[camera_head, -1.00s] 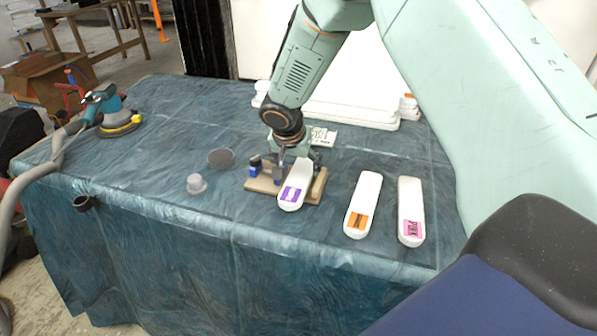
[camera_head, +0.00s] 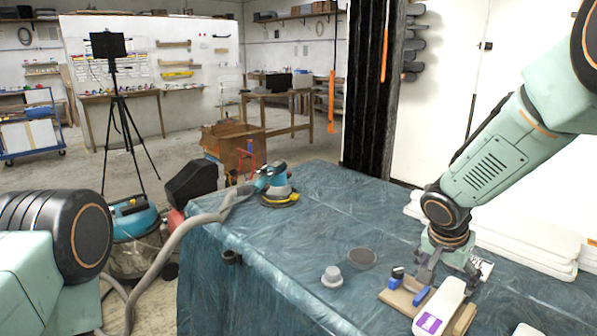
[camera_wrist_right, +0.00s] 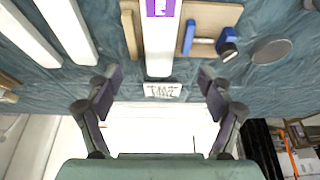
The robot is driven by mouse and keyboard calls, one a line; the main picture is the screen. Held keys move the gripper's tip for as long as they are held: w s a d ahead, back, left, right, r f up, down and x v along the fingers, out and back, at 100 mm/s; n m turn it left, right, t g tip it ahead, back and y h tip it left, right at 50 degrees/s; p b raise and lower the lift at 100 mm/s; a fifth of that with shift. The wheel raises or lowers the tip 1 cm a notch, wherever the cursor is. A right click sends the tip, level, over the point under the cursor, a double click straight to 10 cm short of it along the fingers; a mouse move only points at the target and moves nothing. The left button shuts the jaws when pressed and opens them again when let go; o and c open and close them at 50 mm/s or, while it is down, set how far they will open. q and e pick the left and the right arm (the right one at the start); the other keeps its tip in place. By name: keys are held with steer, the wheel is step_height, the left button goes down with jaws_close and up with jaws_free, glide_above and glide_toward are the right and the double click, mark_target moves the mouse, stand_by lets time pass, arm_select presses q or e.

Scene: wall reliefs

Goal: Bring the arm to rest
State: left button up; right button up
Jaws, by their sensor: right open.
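My right gripper (camera_head: 445,270) is over the far end of a white bar with a purple label (camera_head: 438,305). In the right wrist view the two fingers of this gripper (camera_wrist_right: 158,84) are spread wide, with nothing held between them. There the white bar (camera_wrist_right: 158,45) points at the gap between the fingers, and I cannot tell the height between them.
The table (camera_head: 290,275) has a blue plastic cover. A sander (camera_head: 279,190) with a grey hose, a clear cup (camera_head: 331,277) and a dark disc (camera_head: 362,258) stand on it. White panels (camera_head: 530,245) lie behind my right gripper.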

mark_target(442, 304)
steer(key=x, duration=1)
steer(key=shift+w+f, duration=0.1)
steer(key=shift+f, duration=0.3)
